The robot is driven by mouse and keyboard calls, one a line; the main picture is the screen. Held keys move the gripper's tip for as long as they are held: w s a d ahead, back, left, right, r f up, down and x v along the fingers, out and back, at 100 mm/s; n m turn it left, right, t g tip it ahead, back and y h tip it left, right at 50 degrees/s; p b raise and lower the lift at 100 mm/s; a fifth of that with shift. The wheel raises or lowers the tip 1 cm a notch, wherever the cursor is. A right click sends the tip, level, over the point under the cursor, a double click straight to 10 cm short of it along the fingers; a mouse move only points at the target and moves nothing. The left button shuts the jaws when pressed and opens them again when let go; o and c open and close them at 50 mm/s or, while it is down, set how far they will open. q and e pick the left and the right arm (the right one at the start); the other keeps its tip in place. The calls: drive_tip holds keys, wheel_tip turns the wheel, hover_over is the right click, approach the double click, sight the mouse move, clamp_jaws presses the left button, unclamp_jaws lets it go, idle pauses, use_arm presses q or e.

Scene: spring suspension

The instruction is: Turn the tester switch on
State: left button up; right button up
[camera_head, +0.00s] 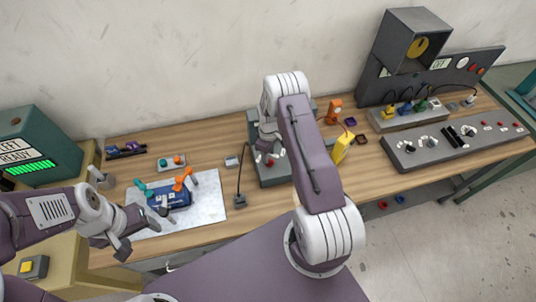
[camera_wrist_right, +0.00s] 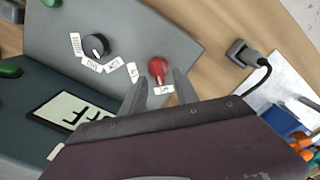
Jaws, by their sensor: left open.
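The tester (camera_head: 275,180) is a grey-green box with a sloped panel at the middle of the bench, partly hidden behind my right arm. In the right wrist view its panel (camera_wrist_right: 120,25) carries a red-capped switch (camera_wrist_right: 158,69), a black knob (camera_wrist_right: 96,46) with white labels, and a display (camera_wrist_right: 70,115) with dark letters, partly covered, ending in "FF". My right gripper (camera_wrist_right: 159,82) is open, with its fingertips on either side of the red switch; contact cannot be told. It also shows over the tester in the head view (camera_head: 266,152). My left gripper (camera_head: 120,240) is open and empty near the bench's front left.
A white sheet (camera_head: 208,205) with a blue fixture (camera_head: 168,196) lies left of the tester. A cabled grey plug (camera_head: 240,201) stands between them. A yellow block (camera_head: 343,147) stands to the right, before a long control panel (camera_head: 455,140).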

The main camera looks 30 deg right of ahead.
drive_tip(key=shift+d+f, duration=0.25)
drive_tip(key=shift+f, duration=0.75)
drive_tip(key=shift+s+d+f, duration=0.1)
drive_tip(key=shift+f, duration=0.2)
drive_tip(key=shift+c, duration=0.9)
drive_tip(key=shift+a, duration=0.2)
drive_tip(key=c, duration=0.5)
use_arm(q)
drive_tip(key=shift+s+d+r, duration=0.1)
drive_tip(key=shift+d+r, duration=0.15)
drive_tip(key=shift+r, duration=0.25)
use_arm(e)
clamp_jaws()
use_arm(q)
drive_tip(key=shift+f, duration=0.1)
